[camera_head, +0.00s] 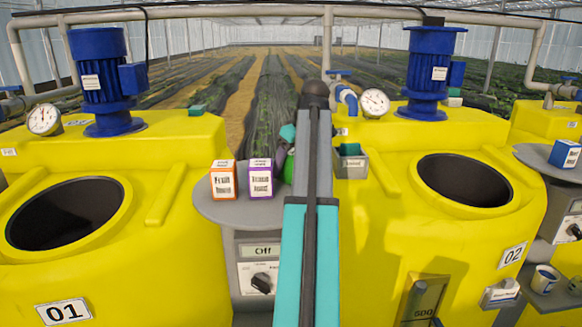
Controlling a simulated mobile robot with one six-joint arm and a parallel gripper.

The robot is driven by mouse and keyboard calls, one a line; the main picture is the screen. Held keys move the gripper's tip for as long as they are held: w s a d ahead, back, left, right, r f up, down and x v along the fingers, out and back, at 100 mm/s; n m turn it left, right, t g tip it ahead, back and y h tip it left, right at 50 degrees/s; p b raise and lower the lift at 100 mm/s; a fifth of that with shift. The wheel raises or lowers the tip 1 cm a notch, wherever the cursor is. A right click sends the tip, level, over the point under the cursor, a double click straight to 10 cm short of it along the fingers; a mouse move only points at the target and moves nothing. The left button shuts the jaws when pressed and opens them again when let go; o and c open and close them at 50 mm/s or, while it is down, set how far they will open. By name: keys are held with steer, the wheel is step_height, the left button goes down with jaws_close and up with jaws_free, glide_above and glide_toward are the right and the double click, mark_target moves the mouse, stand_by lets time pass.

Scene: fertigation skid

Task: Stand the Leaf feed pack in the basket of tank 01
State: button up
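A bright green and white thing (288,168), perhaps a pack, shows just left of my arm. The arm hides most of it and its label. My gripper is not clearly visible; it seems to be behind the arm's far end. An orange-edged pack (222,180) and a purple-edged pack (260,178) stand upright on a round grey shelf (218,214); I cannot read their names with certainty. Yellow tank 01 (150,250) is at the left, with no basket clearly visible on it. A small grey basket (351,172) with a dark green item is by tank 02 (380,240).
Tank 01's round opening (65,213) and tank 02's (465,180) are open. Blue motors (104,85) and (430,70) rise behind them. A control box (262,265) reads Off. A blue-edged pack (564,154) stands on the right shelf. A pipe (250,11) crosses above.

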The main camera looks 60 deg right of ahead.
steer(key=c, duration=1.3)
steer(key=shift+r, duration=0.2)
step_height(320, 180, up, 8)
steer(key=shift+d+f+b, duration=0.1)
steer(key=shift+f+b, duration=0.1)
steer(key=shift+b, duration=1.05)
steer(key=shift+r, duration=1.05)
